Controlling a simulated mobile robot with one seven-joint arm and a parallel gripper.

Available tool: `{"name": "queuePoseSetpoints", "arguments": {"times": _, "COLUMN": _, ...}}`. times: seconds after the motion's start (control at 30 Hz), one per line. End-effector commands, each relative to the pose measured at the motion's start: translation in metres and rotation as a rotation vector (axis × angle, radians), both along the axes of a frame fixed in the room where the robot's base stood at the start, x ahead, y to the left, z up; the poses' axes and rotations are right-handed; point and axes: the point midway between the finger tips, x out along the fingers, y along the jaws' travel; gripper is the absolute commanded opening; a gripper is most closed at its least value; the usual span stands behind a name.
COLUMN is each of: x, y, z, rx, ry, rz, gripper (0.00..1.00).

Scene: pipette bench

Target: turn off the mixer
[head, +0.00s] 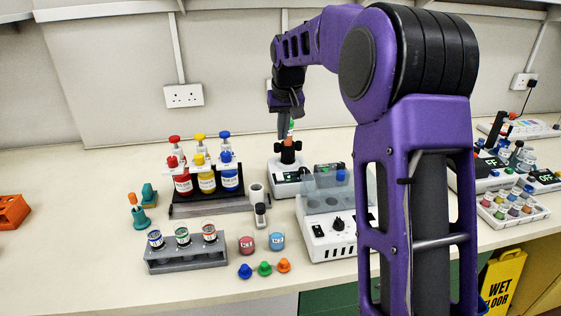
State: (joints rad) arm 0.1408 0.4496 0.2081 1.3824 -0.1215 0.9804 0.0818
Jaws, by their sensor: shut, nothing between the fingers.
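What looks like the mixer (287,188) is a small white unit with a black top and a small green-lit display, standing at the middle of the bench. A small tube with an orange part (288,142) stands upright at its black top. My gripper (284,136) points down, shut and empty, directly above and slightly behind or beside this tube in the picture. I cannot tell whether the fingertips touch it. A green cap (291,125) shows just right of the fingers. The mixer's switch is too small to make out.
A white block unit with a black knob (337,224) and clear cover stands right of the mixer, partly behind my arm. A rack of red, yellow and blue bottles (206,207) stands left. A grey vial rack (187,262) and loose caps (265,268) lie in front.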

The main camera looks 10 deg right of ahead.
Motion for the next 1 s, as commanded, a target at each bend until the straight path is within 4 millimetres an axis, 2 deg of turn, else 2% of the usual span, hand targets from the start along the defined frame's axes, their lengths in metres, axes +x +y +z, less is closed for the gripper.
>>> {"name": "queuePoseSetpoints", "arguments": {"times": 0.13, "x": 0.002, "y": 0.0, "z": -0.007, "rx": 0.0, "ry": 0.001, "rz": 0.0, "gripper": 0.0}}
{"name": "queuePoseSetpoints", "arguments": {"times": 0.27, "x": 0.008, "y": 0.0, "z": -0.025, "rx": 0.001, "ry": 0.004, "rz": 0.0, "gripper": 0.0}}
{"name": "queuePoseSetpoints", "arguments": {"times": 0.7, "x": 0.034, "y": 0.0, "z": -0.11, "rx": 0.0, "ry": 0.004, "rz": 0.0, "gripper": 0.0}}
{"name": "queuePoseSetpoints", "arguments": {"times": 0.83, "x": 0.036, "y": 0.0, "z": -0.125, "rx": 0.001, "ry": 0.003, "rz": -0.001, "gripper": 0.0}}
{"name": "queuePoseSetpoints", "arguments": {"times": 1.0, "x": 0.038, "y": 0.0, "z": -0.134, "rx": 0.0, "ry": 0.0, "rz": 0.0, "gripper": 0.0}}
